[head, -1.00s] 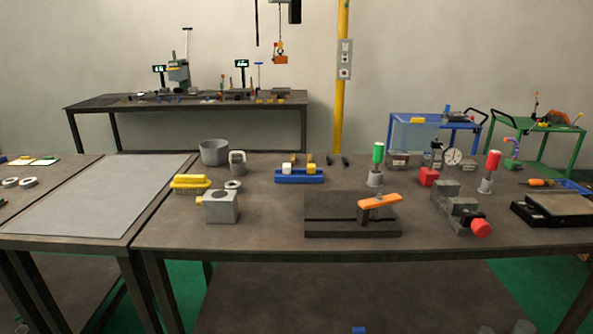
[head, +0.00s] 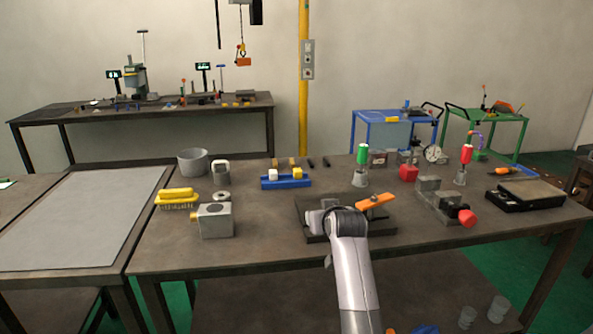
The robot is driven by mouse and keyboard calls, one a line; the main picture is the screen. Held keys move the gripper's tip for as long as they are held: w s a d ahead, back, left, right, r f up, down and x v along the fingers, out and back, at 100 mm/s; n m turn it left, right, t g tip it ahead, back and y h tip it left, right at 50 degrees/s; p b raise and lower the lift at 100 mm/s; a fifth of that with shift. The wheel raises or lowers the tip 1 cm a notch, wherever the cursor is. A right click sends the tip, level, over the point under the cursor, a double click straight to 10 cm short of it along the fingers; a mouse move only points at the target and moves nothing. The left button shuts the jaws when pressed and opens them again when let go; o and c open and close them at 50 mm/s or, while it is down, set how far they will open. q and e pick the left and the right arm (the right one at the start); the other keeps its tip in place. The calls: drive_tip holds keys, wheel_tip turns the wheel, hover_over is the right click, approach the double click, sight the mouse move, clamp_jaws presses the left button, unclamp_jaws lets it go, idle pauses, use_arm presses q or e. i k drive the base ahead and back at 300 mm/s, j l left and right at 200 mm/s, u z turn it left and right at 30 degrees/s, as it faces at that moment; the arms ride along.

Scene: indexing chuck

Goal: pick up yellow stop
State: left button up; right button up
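A small yellow block (head: 297,173), which looks like the yellow stop, sits at the right end of a blue holder (head: 285,184), beside a white block (head: 273,174). One of my arms, seemingly the right, reaches up from the bottom, right of centre. Its grey end lies over the dark plate with the orange handle, to the right of and nearer than the holder. Its fingers cannot be made out, and it is apart from the yellow block. My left gripper is not in view.
A grey block with a yellow knob (head: 216,221), a yellow brush (head: 178,194) and a grey bin (head: 193,161) stand left of the holder.

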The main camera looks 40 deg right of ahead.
sight(298, 172)
drive_tip(key=i+l, duration=0.4)
drive_tip(key=i, duration=0.15)
drive_tip(key=i+l, duration=0.45)
drive_tip(key=i+u, duration=0.05)
drive_tip(key=i, duration=0.05)
